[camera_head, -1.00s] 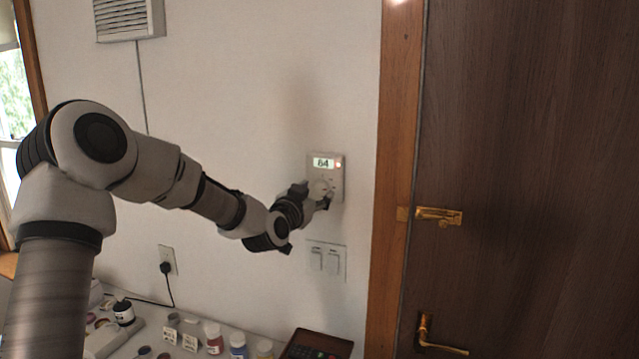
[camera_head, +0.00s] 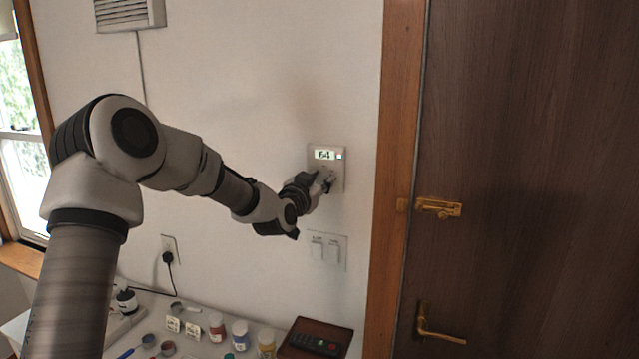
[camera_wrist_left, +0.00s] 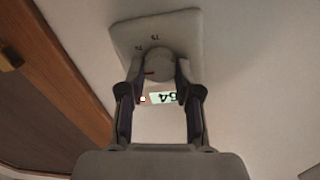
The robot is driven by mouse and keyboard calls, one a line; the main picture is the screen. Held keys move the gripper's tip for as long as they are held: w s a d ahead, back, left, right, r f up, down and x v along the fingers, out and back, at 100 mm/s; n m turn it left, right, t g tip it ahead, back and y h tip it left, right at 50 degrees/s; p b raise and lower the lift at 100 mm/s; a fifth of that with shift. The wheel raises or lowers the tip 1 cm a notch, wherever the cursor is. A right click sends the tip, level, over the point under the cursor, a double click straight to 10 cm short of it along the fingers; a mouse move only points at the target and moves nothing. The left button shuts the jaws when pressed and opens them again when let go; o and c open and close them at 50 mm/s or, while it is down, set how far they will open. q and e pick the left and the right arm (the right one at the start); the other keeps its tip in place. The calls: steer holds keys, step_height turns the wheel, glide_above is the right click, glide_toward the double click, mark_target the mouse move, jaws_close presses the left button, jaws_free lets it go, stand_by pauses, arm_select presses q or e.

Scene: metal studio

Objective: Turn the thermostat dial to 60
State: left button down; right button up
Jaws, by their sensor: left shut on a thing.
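The pale thermostat (camera_head: 338,167) is fixed to the wall left of the door frame. Its lit display (camera_head: 325,155) reads 64, and the same display is upside down in the left wrist view (camera_wrist_left: 166,98). The round dial (camera_wrist_left: 158,66) has a red mark at its left in the wrist view, with small numbers on the plate beyond it. My left gripper (camera_wrist_left: 158,72) is shut on the dial, one finger on each side. In the head view my left gripper (camera_head: 326,181) covers most of the dial. My right gripper is not in view.
The dark door (camera_head: 530,150) with brass latch and handle (camera_head: 436,328) is at the right. Jars (camera_head: 240,335), a brown tray (camera_head: 308,328) and a plugged-in cord (camera_head: 168,258) are below.

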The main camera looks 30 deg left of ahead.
arm_select(q)
steer(key=shift+f+n+b, duration=0.2)
steer(key=shift+n+b, duration=0.2)
steer(key=shift+b, duration=0.3)
steer(key=n+b, duration=0.5)
steer(key=b, duration=0.1)
steer(key=shift+b, duration=0.35)
steer(key=shift+a+r+n+b, duration=0.1)
steer(key=shift+n+b, duration=0.8)
steer(key=shift+n, duration=0.3)
steer(key=c, duration=0.8)
jaws_free()
steer(key=s, duration=0.3)
steer(key=s+d, duration=0.1)
steer(key=s, duration=0.3)
steer(key=shift+s+d, duration=0.2)
